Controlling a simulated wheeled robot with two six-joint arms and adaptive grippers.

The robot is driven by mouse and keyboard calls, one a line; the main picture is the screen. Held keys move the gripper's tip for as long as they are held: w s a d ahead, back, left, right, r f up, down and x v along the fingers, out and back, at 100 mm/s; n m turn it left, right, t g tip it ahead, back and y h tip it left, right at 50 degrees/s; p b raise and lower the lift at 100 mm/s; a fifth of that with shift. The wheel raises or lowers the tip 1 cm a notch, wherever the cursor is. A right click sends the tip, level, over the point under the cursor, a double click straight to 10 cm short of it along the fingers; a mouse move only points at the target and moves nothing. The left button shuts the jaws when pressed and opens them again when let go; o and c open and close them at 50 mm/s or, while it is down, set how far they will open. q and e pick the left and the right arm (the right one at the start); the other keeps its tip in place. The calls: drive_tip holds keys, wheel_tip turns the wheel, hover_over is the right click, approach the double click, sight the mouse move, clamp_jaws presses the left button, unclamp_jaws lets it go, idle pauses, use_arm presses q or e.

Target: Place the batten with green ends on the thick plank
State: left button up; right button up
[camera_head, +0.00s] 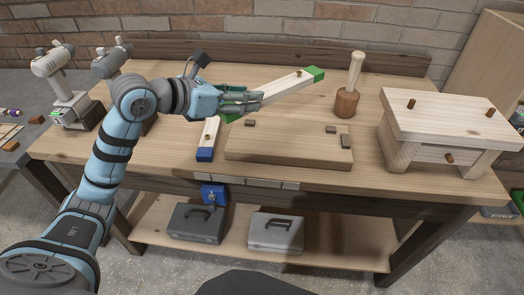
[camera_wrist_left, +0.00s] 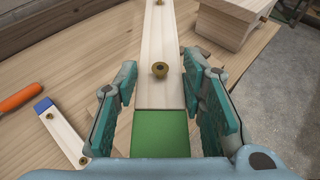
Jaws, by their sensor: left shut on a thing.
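The batten with green ends (camera_head: 288,88) is pale, with a brass knob on top. It slants up to the right behind the thick plank (camera_head: 285,146) in the head view. My left gripper (camera_head: 258,101) is shut on its near end. In the left wrist view the batten (camera_wrist_left: 160,95) runs away from between the fingers (camera_wrist_left: 160,112), its near green end closest. The thick plank lies flat at the bench's front, with several small dark blocks on top. Whether the batten touches the bench is unclear. My right gripper is out of view.
A blue-ended batten (camera_head: 208,140) lies left of the plank; it also shows in the left wrist view (camera_wrist_left: 60,130). A wooden mallet (camera_head: 347,102) stands behind the plank. A small wooden bench (camera_head: 440,120) stands at right. Drills (camera_head: 55,75) stand at left. An orange handle (camera_wrist_left: 18,97) lies at left.

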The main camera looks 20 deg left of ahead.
use_arm(q)
drive_tip(key=f, duration=0.5)
drive_tip(key=w+f+b, duration=0.1)
drive_tip(key=f, duration=0.4)
drive_tip(key=f+b, duration=0.1)
drive_tip(key=f, duration=0.4)
drive_tip(key=shift+w+f, duration=0.35)
drive_tip(key=shift+f, duration=0.05)
drive_tip(key=shift+w+a+f, duration=0.1)
drive_tip(key=shift+f, duration=0.15)
drive_tip(key=shift+w, duration=0.15)
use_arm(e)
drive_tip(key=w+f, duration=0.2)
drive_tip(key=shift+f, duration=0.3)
use_arm(q)
drive_tip(key=shift+f, duration=0.15)
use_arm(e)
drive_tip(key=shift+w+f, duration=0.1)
use_arm(q)
drive_tip(key=o, duration=1.3)
drive_tip(key=shift+c, duration=0.2)
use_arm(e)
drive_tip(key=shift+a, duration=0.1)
